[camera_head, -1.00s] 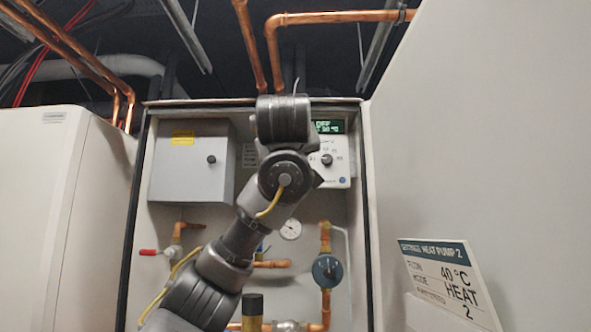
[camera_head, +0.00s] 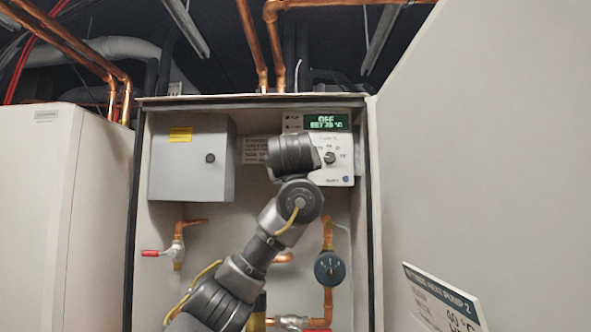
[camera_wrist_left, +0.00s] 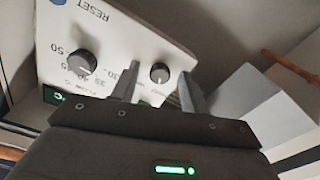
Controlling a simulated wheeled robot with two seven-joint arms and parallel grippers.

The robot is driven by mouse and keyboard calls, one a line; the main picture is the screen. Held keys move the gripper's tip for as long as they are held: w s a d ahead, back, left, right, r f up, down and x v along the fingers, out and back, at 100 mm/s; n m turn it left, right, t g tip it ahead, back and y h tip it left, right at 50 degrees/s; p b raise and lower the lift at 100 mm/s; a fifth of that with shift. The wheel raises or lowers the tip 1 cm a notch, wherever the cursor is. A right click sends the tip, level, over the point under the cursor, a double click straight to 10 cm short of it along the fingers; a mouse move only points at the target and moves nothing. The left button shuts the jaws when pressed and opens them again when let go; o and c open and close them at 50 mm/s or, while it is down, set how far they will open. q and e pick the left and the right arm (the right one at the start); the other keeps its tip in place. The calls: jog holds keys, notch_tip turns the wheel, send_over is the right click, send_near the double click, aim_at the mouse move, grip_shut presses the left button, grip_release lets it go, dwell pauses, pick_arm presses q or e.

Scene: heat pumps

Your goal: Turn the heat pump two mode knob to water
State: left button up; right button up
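The heat pump control panel (camera_head: 340,172) is white, at the upper right of the open cabinet. Its green display (camera_head: 327,122) reads OFF above a temperature line. A black knob with a temperature scale (camera_head: 330,157) shows right of my arm and also at the left of the wrist view (camera_wrist_left: 82,62). A smaller dark knob (camera_wrist_left: 159,72) shows between the fingertips of my left gripper (camera_wrist_left: 160,80). The gripper is open; whether the fingers touch that knob I cannot tell. Its label is unreadable, and my arm hides it in the head view. My right gripper is not in view.
A grey box (camera_head: 190,165) stands left of the panel inside the cabinet. Copper pipes, a red-handled valve (camera_head: 151,253) and a dark blue round gauge (camera_head: 329,269) are below. A settings card (camera_head: 440,300) for heat pump 2 stands at lower right.

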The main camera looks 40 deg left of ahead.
pick_arm(q)
jog(key=shift+s, duration=0.1)
grip_shut()
jog(key=shift+m+b, duration=3.25)
jog(key=shift+m, duration=2.65)
jog(key=shift+o, duration=0.2)
grip_release()
